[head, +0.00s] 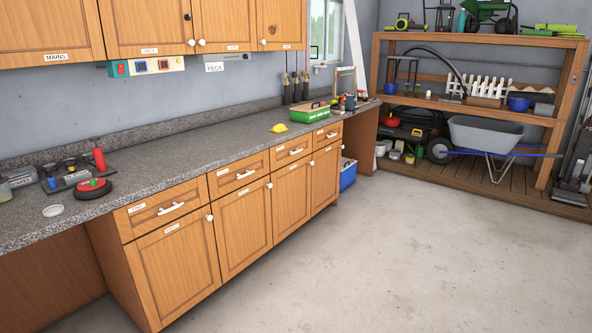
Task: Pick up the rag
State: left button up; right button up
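No rag can be made out for certain in the head view. A small yellow object (279,128) lies on the speckled grey worktop (190,152), left of a green box (309,115). It is too small to tell whether it is a cloth. Neither of my grippers is in view. The insides of the closed drawers and cupboards are hidden.
Wooden base cabinets (245,225) run under the worktop. A red bottle (98,155) and a round red-and-black item (93,188) stand at its left. A wheelbarrow (485,135) stands by the wooden shelves (562,95). The concrete floor (420,260) is clear.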

aim_at(279, 128)
jog(key=i, duration=2.55)
